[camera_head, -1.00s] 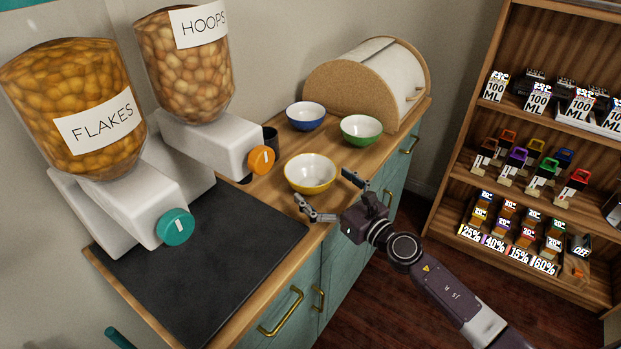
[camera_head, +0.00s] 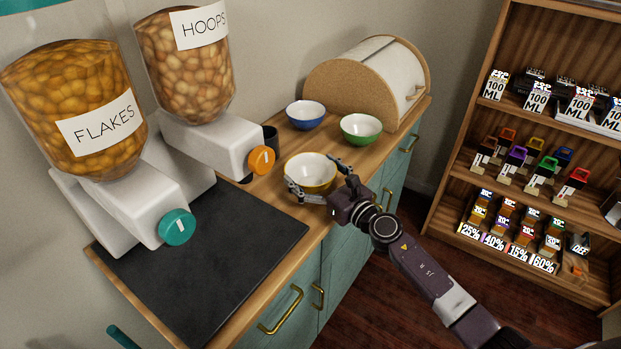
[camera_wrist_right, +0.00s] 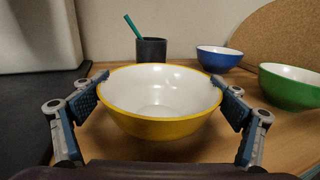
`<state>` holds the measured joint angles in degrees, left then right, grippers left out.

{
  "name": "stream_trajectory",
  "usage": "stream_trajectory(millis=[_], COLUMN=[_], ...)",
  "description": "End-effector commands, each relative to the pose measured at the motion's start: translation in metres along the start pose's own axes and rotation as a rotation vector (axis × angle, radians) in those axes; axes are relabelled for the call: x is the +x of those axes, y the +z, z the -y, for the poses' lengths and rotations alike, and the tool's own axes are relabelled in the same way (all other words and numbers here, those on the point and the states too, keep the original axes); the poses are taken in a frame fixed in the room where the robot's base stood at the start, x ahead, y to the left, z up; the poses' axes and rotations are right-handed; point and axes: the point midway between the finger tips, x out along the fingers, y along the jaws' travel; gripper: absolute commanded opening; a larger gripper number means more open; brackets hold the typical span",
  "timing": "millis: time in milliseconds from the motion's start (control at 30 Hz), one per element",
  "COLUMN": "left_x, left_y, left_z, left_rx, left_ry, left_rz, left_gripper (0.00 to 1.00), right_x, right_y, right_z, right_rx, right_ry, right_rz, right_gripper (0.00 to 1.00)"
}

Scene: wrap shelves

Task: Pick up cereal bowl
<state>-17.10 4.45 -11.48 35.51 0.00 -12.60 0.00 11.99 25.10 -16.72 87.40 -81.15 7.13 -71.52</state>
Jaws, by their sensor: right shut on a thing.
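A yellow bowl (camera_head: 311,170) with a white inside stands upright on the wooden counter, in front of the orange-knobbed dispenser. My right gripper (camera_head: 318,180) is at the near side of this bowl with a finger on either side. In the right wrist view the yellow bowl (camera_wrist_right: 160,103) sits between the two fingers (camera_wrist_right: 160,100), which are shut on its sides near the rim. The bowl looks empty. A blue bowl (camera_head: 305,114) and a green bowl (camera_head: 361,129) stand behind it on the counter. My left gripper is not in view.
The flakes dispenser (camera_head: 82,125) and hoops dispenser (camera_head: 190,75) stand at the left. A dark mat (camera_head: 215,255) covers the near counter. A dark cup (camera_wrist_right: 151,50) with a teal stick stands behind the bowl. A bread box (camera_head: 365,80) is at the back; shelves (camera_head: 480,160) stand right.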

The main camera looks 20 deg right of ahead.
Motion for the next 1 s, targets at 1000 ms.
stream_trajectory(millis=[1000], left_x=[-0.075], left_y=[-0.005], left_z=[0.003], left_rx=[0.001], left_ry=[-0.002], left_rz=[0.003], left_gripper=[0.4], right_x=[0.0], right_y=[0.086], right_z=[0.001], right_rx=[-0.003], right_ry=[0.0], right_rz=[0.003], right_gripper=[0.58])
